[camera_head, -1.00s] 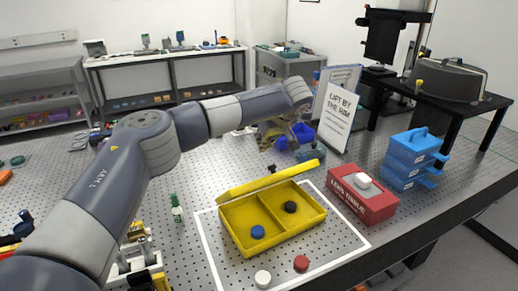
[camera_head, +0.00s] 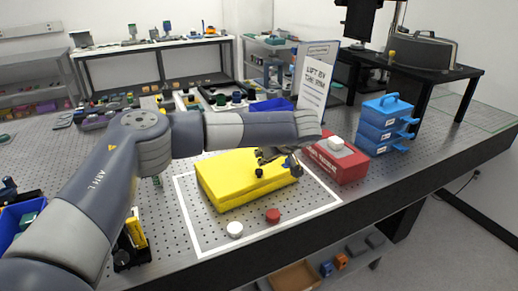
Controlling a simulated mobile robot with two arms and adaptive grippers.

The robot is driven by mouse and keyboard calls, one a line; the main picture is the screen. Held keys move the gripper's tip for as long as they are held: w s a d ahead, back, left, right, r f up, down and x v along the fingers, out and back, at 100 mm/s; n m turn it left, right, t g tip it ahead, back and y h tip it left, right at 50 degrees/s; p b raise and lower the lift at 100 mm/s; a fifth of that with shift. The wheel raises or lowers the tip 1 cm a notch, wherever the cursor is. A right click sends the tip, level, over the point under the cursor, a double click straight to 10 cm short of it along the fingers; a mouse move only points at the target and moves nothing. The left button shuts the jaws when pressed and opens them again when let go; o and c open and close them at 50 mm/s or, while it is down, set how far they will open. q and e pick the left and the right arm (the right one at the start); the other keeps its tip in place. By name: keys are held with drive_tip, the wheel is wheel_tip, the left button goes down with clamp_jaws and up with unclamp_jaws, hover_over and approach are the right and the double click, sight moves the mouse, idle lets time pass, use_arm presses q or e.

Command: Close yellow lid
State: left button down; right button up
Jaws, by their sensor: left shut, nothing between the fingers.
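The yellow box (camera_head: 222,199) stands inside a white outline on the perforated table. Its yellow lid (camera_head: 228,172) lies down over the top, and the compartments are hidden. A small dark knob (camera_head: 259,173) stands on the lid near its front edge. My left gripper (camera_head: 277,160) is at the right part of the lid, just above or touching it; I cannot tell which. It is shut and empty. My right gripper is not in view.
A white round piece (camera_head: 235,229) and a red one (camera_head: 273,215) lie in front of the box. A red case (camera_head: 341,164) stands close on the right, with blue stacked drawers (camera_head: 385,128) beyond. A sign (camera_head: 313,84) stands behind my left wrist.

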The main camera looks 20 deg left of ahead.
sight(262, 174)
use_arm(q)
drive_tip(key=f, duration=0.1)
drive_tip(key=f+b, duration=0.1)
drive_tip(key=d+f, duration=0.1)
drive_tip(key=shift+s+d+f+b, duration=0.1)
drive_tip(key=shift+s+f+b, duration=0.2)
drive_tip(key=shift+s+f, duration=0.1)
drive_tip(key=shift+s+d+f, duration=0.1)
drive_tip(key=shift+s+f, duration=0.1)
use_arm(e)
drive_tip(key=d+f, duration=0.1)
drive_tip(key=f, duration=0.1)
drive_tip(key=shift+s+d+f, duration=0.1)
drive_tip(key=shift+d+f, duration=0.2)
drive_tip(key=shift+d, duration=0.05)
